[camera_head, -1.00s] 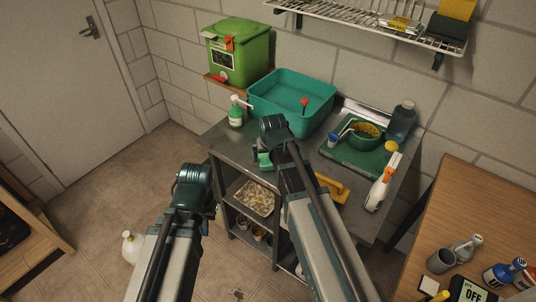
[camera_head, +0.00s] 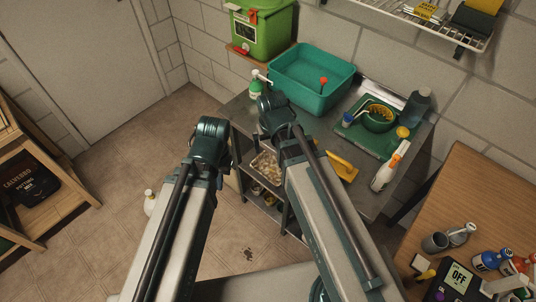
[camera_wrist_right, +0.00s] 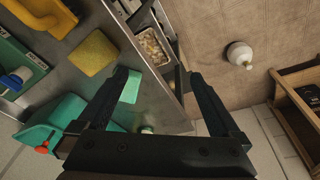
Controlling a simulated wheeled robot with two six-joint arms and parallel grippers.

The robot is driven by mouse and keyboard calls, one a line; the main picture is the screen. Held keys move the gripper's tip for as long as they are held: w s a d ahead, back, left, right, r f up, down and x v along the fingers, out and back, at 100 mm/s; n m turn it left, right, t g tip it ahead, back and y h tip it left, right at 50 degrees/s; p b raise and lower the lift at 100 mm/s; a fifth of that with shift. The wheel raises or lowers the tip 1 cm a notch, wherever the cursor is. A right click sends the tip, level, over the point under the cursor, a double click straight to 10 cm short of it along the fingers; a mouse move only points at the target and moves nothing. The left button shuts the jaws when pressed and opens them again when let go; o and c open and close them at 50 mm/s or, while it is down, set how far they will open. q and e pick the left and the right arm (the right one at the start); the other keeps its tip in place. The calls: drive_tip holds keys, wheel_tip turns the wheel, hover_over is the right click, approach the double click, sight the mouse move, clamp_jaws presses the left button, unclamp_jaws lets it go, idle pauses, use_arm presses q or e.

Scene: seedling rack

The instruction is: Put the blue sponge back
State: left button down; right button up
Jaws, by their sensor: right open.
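No plainly blue sponge shows in these frames. In the right wrist view a mint-green block (camera_wrist_right: 131,88), which may be a sponge, lies at the steel bench's edge beside one finger. A yellow sponge (camera_wrist_right: 93,53) lies flat on the bench further left. My right gripper (camera_wrist_right: 158,77) is open, with nothing clearly between its fingers; it points down over the bench edge. In the head view my right wrist (camera_head: 274,106) is above the bench front. My left wrist (camera_head: 209,140) is left of the bench, its fingers hidden beneath it.
The steel bench (camera_head: 238,106) carries a teal basin (camera_head: 305,88), a pump bottle (camera_head: 256,84), a green tray (camera_head: 365,142), a yellow-handled tool (camera_head: 342,167) and a spray bottle (camera_head: 388,168). A wooden table (camera_head: 460,190) stands right. A white bottle (camera_wrist_right: 239,54) is on open floor.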

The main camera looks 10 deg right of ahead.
drive_tip(key=s+a+n+g, duration=0.1)
drive_tip(key=s+a, duration=0.2)
drive_tip(key=s, duration=0.2)
drive_tip(key=s+a+n+g+h, duration=0.1)
drive_tip(key=s+a+n, duration=0.1)
drive_tip(key=s, duration=0.4)
drive_tip(key=shift+a+f+g, duration=0.2)
drive_tip(key=shift+a+g, duration=0.2)
drive_tip(key=shift+a, duration=0.05)
drive_tip(key=shift+w, duration=0.1)
